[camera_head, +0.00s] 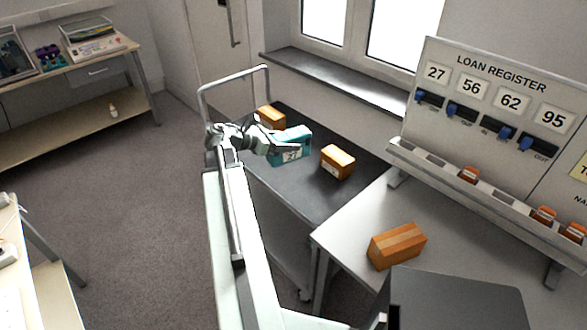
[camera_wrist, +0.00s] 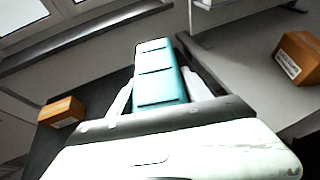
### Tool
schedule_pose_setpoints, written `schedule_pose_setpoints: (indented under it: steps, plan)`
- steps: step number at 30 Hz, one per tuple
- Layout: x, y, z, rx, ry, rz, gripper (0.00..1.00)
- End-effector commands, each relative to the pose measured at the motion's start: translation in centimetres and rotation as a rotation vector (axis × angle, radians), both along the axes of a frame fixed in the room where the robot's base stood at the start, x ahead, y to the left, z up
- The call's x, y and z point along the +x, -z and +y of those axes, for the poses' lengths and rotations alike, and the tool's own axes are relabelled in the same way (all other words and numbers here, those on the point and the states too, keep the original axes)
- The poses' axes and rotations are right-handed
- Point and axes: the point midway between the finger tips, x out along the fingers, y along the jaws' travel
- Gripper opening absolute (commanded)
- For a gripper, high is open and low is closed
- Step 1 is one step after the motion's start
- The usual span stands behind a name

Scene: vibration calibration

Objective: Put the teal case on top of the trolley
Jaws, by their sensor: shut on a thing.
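The teal case (camera_head: 290,151) has a white label with a number on its side. My gripper (camera_head: 283,146) is shut on it, with one finger on either side in the wrist view, where the case (camera_wrist: 158,72) points away from the camera. The trolley (camera_head: 312,203) has a dark grey top and a metal push handle at its far left end. The case is over the trolley top, between two orange-brown boxes. I cannot tell whether its underside touches the top.
One orange-brown box (camera_head: 270,117) is behind the case and another (camera_head: 338,162) is to its right, both on the trolley. A third box (camera_head: 397,246) lies on the pale table beside the trolley. The Loan Register board (camera_head: 500,95) stands behind that table.

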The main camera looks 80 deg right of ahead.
Motion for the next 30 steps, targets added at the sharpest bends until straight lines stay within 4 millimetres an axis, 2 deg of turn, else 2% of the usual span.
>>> schedule_pose_setpoints:
  steps: [1,3,6,9,13,17,20,23,30]
  plan:
    - [1.4,4.6,-0.1,-0.001,-0.038,0.002,0.00]
    - [3.4,7.3,-0.3,-0.001,-0.091,0.002,0.00]
    - [5.6,10.3,-0.5,-0.003,-0.155,0.001,0.00]
    - [7.3,12.3,-0.5,-0.003,-0.201,0.004,0.00]
    - [8.5,13.2,-0.5,-0.005,-0.234,0.004,0.00]
    - [8.7,13.1,-0.6,-0.005,-0.240,0.003,0.00]
    - [9.0,13.0,-1.4,-0.005,-0.239,0.004,0.00]
    - [9.6,13.3,-3.9,-0.005,-0.237,0.004,0.00]
    - [11.6,14.1,-11.0,-0.005,-0.237,0.004,0.00]
